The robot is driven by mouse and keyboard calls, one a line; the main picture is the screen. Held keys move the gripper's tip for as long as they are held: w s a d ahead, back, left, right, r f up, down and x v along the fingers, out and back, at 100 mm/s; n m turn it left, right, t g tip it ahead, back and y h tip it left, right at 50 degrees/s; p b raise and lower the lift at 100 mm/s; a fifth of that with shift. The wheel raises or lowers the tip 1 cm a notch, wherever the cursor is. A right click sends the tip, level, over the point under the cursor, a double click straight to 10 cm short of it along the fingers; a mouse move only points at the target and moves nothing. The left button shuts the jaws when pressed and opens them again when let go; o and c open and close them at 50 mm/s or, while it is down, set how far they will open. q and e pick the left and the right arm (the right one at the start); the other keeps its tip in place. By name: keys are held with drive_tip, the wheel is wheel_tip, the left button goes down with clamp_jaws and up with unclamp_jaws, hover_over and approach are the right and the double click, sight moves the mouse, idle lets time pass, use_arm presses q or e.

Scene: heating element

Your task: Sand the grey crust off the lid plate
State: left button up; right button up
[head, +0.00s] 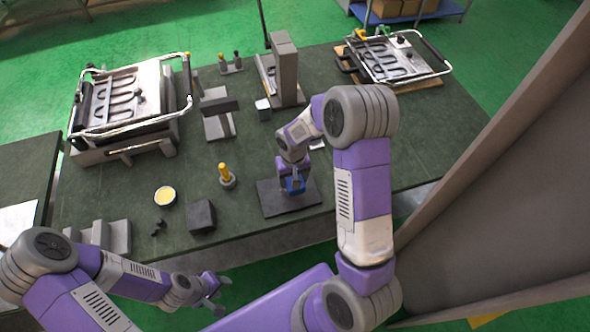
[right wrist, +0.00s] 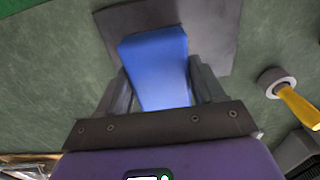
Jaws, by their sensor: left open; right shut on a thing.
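My right gripper (head: 293,180) is shut on a blue block (head: 295,185), which also shows between the fingers in the right wrist view (right wrist: 157,65). The block is over a dark flat pad (head: 278,208); I cannot tell whether it touches it. At the far left, a metal appliance (head: 155,88) shows a pale plate with a winding element and a wire handle frame. A similar one (head: 392,72) lies at the back right. I cannot tell which part is the lid plate, and no grey crust is distinct. My left gripper (head: 212,292) is open and empty in front of the table.
A yellow-handled tool (head: 226,176), a round yellow-topped tin (head: 165,196) and a dark cube (head: 202,216) stand left of the pad. Grey stands (head: 218,115) and a tall grey block (head: 284,72) rise behind. Green tabletop is bare between them and right of the pad.

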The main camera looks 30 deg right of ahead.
drive_tip(key=shift+r+p, duration=0.65)
drive_tip(key=shift+r, duration=0.6)
